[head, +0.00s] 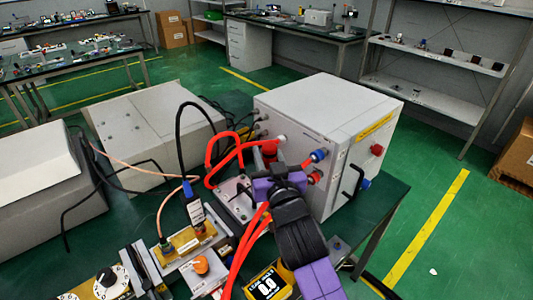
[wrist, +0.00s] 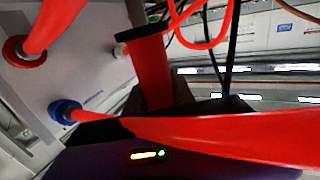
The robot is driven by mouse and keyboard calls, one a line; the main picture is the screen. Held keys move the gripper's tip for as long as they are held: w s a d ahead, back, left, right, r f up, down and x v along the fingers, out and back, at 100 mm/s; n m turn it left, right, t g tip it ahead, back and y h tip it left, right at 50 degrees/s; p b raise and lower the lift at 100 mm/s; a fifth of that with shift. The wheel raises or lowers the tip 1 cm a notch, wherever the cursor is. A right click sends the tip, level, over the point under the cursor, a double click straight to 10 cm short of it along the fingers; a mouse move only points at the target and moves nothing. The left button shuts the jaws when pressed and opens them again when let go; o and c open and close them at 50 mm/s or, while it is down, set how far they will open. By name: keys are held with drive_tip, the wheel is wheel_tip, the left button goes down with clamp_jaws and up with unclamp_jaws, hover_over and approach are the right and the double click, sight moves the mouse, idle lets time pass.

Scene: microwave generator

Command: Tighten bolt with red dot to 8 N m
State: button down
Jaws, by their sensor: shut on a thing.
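My gripper (head: 277,182), with purple and black parts, is in front of the white generator box (head: 315,140) in the head view. It is shut on a red, upright, handle-like tool (wrist: 150,62), seen in the wrist view; its red body also shows beyond my gripper in the head view (head: 269,149). The tool's lower end is hidden, so I cannot tell whether it touches a bolt. A small metal block (head: 234,199) with fittings is left of my gripper. I cannot make out a bolt with a red dot. A yellow-edged display (head: 266,287) reads 0.0.
Thick red hoses (head: 222,150) loop beside my gripper; one crosses close to the camera in the wrist view (wrist: 230,135). Red and blue connectors (head: 319,156) stick out of the generator. A blue plug (head: 193,203) with black cable stands left. The green bench (head: 378,205) is bare at right.

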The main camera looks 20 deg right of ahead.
drive_tip(key=shift+f+b, duration=0.65)
drive_tip(key=shift+f, duration=0.2)
idle(2.1)
drive_tip(key=shift+r, duration=0.1)
wheel_tip(320, 180, up, 9)
drive_tip(key=p, duration=0.7)
idle(0.8)
drive_tip(key=shift+r, duration=0.1)
